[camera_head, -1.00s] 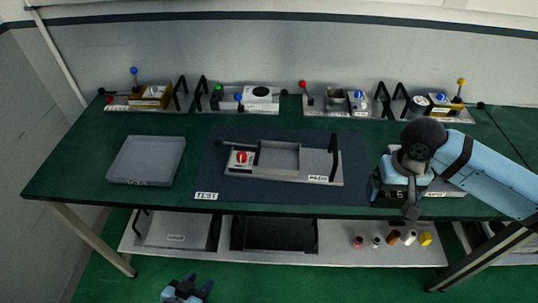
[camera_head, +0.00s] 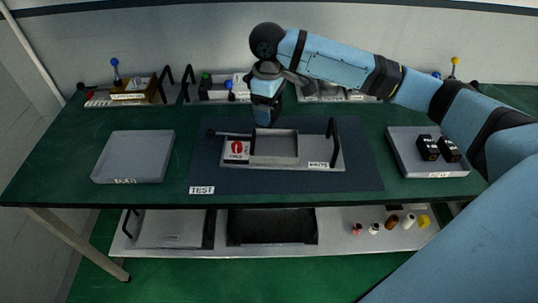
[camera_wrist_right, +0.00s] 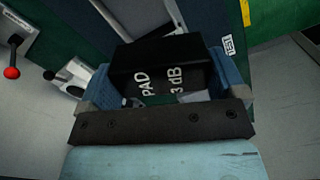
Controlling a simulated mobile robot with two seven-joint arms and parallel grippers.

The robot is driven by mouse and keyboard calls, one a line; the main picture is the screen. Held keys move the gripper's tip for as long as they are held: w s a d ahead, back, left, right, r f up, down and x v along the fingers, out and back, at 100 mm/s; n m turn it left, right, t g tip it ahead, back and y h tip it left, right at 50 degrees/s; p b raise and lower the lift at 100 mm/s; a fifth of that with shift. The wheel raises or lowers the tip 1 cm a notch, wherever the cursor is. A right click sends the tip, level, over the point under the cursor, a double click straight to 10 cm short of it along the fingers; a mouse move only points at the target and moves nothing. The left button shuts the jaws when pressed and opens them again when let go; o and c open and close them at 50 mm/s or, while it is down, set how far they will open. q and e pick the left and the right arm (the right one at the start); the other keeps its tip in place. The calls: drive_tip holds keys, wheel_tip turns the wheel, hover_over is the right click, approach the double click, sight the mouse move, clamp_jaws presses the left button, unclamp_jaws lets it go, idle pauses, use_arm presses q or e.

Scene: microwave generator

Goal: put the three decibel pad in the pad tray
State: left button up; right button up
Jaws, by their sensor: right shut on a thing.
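The three decibel pad (camera_wrist_right: 158,80) is a black block with white "PAD 3 dB" lettering in the right wrist view. My right gripper (camera_wrist_right: 165,92) is shut on it, with a blue finger on each side. In the head view my right gripper (camera_head: 265,118) is over the back edge of the open grey tray (camera_head: 336,163) on the dark blue mat. This tray's small front label seems to read "PADS". The pad is hidden or too dark to make out in the head view. My left gripper is out of view.
A red knob (camera_head: 237,148) sits at the central tray's left end, a black handle (camera_head: 333,140) at its right. A grey tray (camera_head: 420,166) at right holds two black blocks. An empty grey tray (camera_head: 134,157) stands at left. Levered devices (camera_head: 133,88) line the back.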

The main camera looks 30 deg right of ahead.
sight(276, 149)
drive_tip(key=w+d+r+n+b, duration=0.2)
drive_tip(key=w+d+n, duration=0.1)
drive_tip(key=d+n, duration=0.15)
drive_tip(key=f, duration=0.9)
drive_tip(key=f+p, duration=0.1)
drive_tip(key=f, duration=0.9)
drive_tip(key=shift+w+f, duration=0.2)
drive_tip(key=shift+f, duration=0.1)
drive_tip(key=o, duration=0.7)
drive_tip(key=shift+f, duration=0.15)
